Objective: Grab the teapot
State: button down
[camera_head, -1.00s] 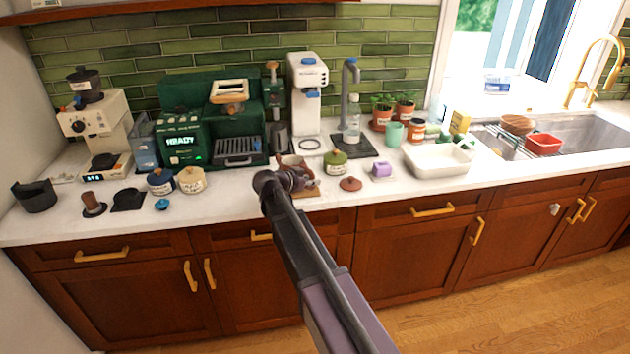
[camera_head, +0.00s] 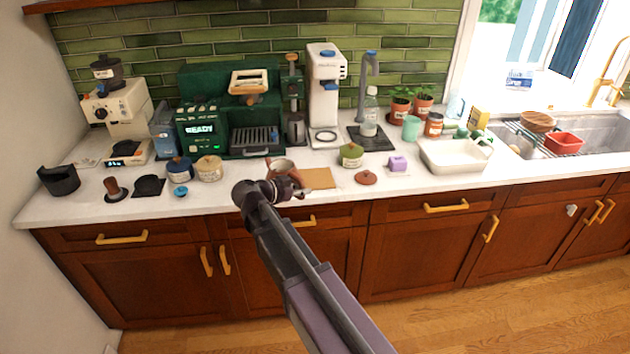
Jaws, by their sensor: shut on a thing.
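The teapot (camera_head: 281,166) is a reddish-brown pot with its open mouth and pale inside showing. It is just behind my gripper (camera_head: 296,187), near the front of the counter. My gripper is shut on the teapot, but the fingers and the exact grip are partly hidden by my own wrist. I cannot tell whether the teapot is lifted clear of the counter. A reddish-brown lid (camera_head: 366,178) lies apart on the counter to the right.
A tan board (camera_head: 319,178) lies bare right of the teapot. A green jar (camera_head: 351,155) and a purple block (camera_head: 397,163) stand to the right. The green coffee machine (camera_head: 225,115) is behind.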

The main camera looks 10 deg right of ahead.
jog(key=shift+s+a+r, duration=0.15)
jog(key=shift+s+a, duration=0.75)
